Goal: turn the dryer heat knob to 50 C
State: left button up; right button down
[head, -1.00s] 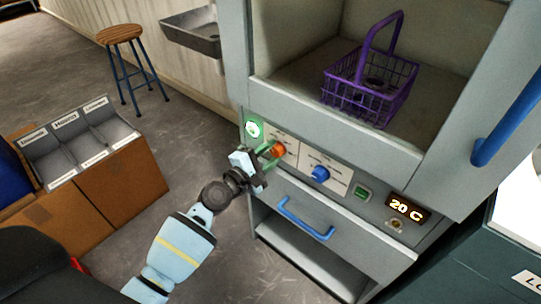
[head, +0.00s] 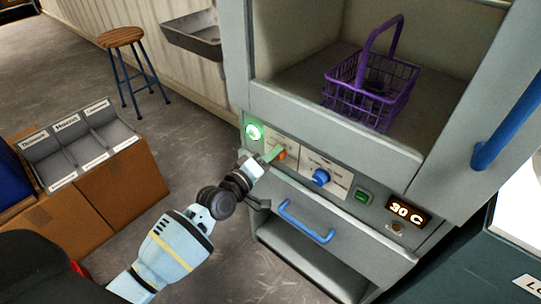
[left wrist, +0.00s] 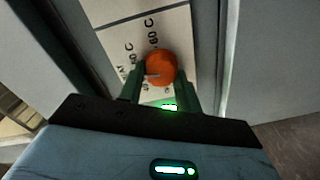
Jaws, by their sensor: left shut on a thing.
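The orange knob (head: 281,155) sits on a white label plate at the left of the dryer's front panel. It also shows in the left wrist view (left wrist: 160,67), between the two green fingers. Printed temperature marks, 60 C among them, stand beside it. My left gripper (head: 272,153) is shut on the orange knob; its fingers hide part of it in the head view. The display (head: 407,212) at the right of the panel reads 30 C. My right gripper is not in view.
A blue knob (head: 321,177) and a green button (head: 362,196) sit right of the orange knob. A round green light (head: 254,132) is just left. A drawer with a blue handle (head: 306,221) is below. A purple basket (head: 371,88) stands in the chamber.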

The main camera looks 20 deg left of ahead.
pick_arm(q)
jog(key=m, duration=0.3)
jog(key=shift+p, duration=0.35)
dwell(0.4)
jog(key=o, duration=1)
jog(key=shift+s, duration=0.15)
